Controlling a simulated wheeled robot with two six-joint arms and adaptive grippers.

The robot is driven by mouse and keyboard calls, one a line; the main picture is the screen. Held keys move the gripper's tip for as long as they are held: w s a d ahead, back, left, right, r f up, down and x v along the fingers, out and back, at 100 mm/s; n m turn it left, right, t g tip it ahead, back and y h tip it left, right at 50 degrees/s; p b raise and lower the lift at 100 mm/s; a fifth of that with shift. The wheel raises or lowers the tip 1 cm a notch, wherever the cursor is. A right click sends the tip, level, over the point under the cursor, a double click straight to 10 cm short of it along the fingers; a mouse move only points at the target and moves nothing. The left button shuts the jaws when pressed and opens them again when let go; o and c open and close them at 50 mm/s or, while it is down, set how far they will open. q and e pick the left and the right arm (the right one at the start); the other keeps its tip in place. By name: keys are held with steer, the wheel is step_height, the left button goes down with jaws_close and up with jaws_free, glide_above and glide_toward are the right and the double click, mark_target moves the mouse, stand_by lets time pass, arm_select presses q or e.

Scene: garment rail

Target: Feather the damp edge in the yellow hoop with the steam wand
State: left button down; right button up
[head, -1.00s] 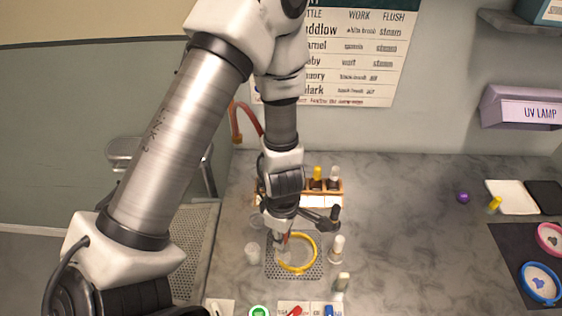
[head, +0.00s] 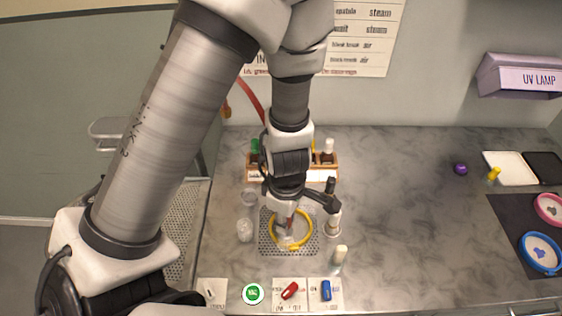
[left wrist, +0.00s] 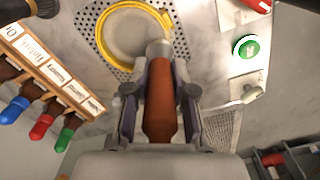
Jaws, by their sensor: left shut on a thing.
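My left gripper (head: 288,208) is shut on the steam wand, whose orange-brown handle (left wrist: 160,100) runs between the fingers in the left wrist view. The wand's pale head (left wrist: 160,48) overlaps the lower right rim of the yellow hoop (left wrist: 99,34) in that view. In the head view the yellow hoop (head: 312,231) lies on a perforated plate (head: 266,247), partly hidden by my gripper and the wand. I cannot tell whether the head touches the pale fabric inside the hoop. No damp edge can be made out. My right gripper is not in view.
A wooden bottle rack (head: 332,172) stands behind the hoop. A clear cup (head: 244,231) is left of the plate, and a pale bottle (head: 340,256) is at its right front. Red (head: 290,291) and blue (head: 326,290) items and a green button (head: 253,293) lie in front.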

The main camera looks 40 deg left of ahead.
arm_select(q)
steer(key=shift+d, duration=0.1)
steer(key=w+d+p, duration=0.1)
steer(key=w+p, duration=0.5)
steer(key=p, duration=0.1)
steer(key=shift+w+d, duration=0.15)
steer(key=shift+d, duration=0.2)
stand_by(1.1)
step_height(320, 180, up, 7)
steer(key=p, duration=0.7)
